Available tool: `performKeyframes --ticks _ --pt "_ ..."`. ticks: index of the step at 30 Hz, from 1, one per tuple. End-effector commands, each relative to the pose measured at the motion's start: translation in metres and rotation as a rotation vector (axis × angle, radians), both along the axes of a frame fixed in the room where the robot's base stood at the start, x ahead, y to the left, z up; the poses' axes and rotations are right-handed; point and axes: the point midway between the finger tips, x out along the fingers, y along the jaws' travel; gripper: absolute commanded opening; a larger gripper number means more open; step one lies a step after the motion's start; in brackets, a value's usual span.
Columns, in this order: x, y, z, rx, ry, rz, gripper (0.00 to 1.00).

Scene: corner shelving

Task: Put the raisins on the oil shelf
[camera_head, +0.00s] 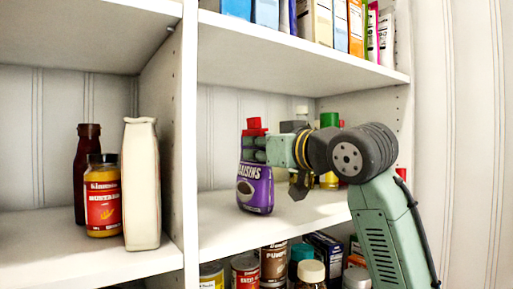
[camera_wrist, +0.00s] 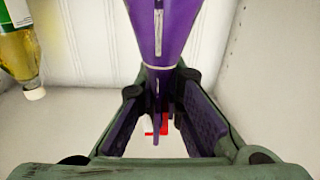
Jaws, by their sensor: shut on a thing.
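The raisins (camera_head: 255,188) are a purple pouch with white lettering, upright inside the middle right shelf (camera_head: 290,228). My gripper (camera_head: 257,150) is shut on the narrow upper part of the pouch, reaching in from the right. In the wrist view my gripper (camera_wrist: 160,85) has its two fingers on either side of the purple pouch (camera_wrist: 163,32). I cannot tell whether the pouch bottom touches the shelf board. Bottles with yellow liquid, one with a green cap (camera_head: 329,119), stand behind my wrist and are partly hidden; one oil bottle (camera_wrist: 20,50) shows in the wrist view.
Boxes (camera_head: 320,22) fill the shelf above; cans and jars (camera_head: 274,264) stand below. The shelf front near the pouch is clear.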

Motion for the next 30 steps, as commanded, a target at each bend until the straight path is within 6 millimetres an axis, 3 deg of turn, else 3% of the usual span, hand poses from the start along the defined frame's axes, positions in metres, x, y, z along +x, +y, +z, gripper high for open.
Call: performKeyframes --ticks 10,11,19,30 --pt "-0.0006 0.0005 -0.004 0.001 -0.002 0.001 0.0" --pt "-0.0005 0.0004 -0.0035 0.001 -0.001 0.001 0.1" --pt "-0.0005 0.0005 -0.0032 0.001 -0.001 0.001 0.28" --pt "-0.0025 -0.0012 -0.0015 0.001 -0.001 0.0 0.29"
